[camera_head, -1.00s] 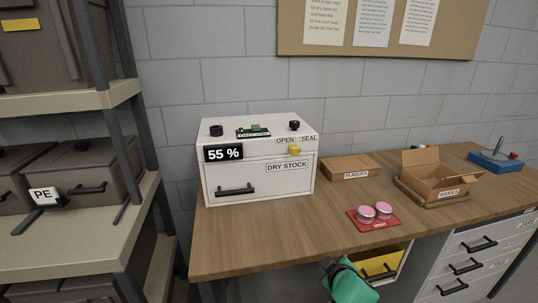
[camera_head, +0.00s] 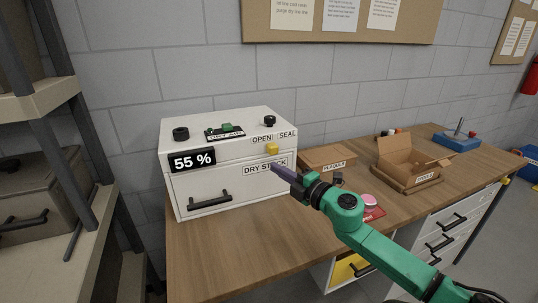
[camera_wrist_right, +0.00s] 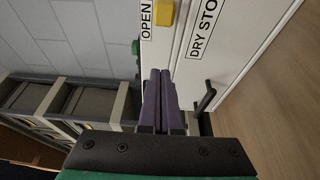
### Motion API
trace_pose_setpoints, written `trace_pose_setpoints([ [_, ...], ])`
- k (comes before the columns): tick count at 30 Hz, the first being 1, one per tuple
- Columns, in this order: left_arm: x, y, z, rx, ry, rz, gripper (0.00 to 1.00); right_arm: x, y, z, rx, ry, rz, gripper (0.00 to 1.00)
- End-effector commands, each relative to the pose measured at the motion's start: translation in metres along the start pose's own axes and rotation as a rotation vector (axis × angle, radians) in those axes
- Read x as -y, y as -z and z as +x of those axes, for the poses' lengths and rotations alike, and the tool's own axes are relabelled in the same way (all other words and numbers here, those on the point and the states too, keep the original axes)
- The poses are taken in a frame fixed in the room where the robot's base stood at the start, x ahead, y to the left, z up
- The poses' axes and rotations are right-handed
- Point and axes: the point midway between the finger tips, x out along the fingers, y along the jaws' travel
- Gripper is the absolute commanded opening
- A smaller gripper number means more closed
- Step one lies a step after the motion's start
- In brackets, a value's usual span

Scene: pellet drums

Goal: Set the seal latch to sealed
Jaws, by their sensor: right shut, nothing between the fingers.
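The seal latch is a yellow knob (camera_head: 271,148) on the front upper edge of the white dry stock box (camera_head: 199,189). It sits just below the right end of the OPEN label (camera_head: 262,138), left of the SEAL label (camera_head: 287,134). My right gripper (camera_head: 274,169) is shut and empty, in front of the DRY STOCK label and a little below the knob. In the right wrist view, the purple fingers (camera_wrist_right: 160,75) are together, and the yellow knob (camera_wrist_right: 164,12) lies beyond their tips, apart from them. My left gripper is not in view.
The box shows a 55 % display (camera_head: 193,162) and has a black drawer handle (camera_head: 210,203). A closed cardboard box (camera_head: 322,158) and an open one (camera_head: 408,165) stand to the right. A pink-lidded pot (camera_head: 369,201) is partly behind my arm. The wooden bench (camera_head: 215,255) is clear at front left.

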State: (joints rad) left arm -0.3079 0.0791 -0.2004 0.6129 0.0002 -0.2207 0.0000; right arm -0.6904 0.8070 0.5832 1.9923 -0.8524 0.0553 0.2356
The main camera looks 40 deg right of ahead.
Motion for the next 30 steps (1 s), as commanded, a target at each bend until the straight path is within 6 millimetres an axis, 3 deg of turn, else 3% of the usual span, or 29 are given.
trace_pose_setpoints([
  [15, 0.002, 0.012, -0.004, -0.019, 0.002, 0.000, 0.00, -0.004, -0.001, 0.093, 0.003, -0.005, 0.000, 0.00],
  [22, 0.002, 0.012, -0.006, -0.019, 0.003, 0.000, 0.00, -0.001, -0.033, 0.082, 0.002, 0.001, 0.002, 0.00],
  [30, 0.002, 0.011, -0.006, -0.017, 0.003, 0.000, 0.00, 0.000, -0.038, 0.080, 0.001, 0.001, 0.000, 0.00],
])
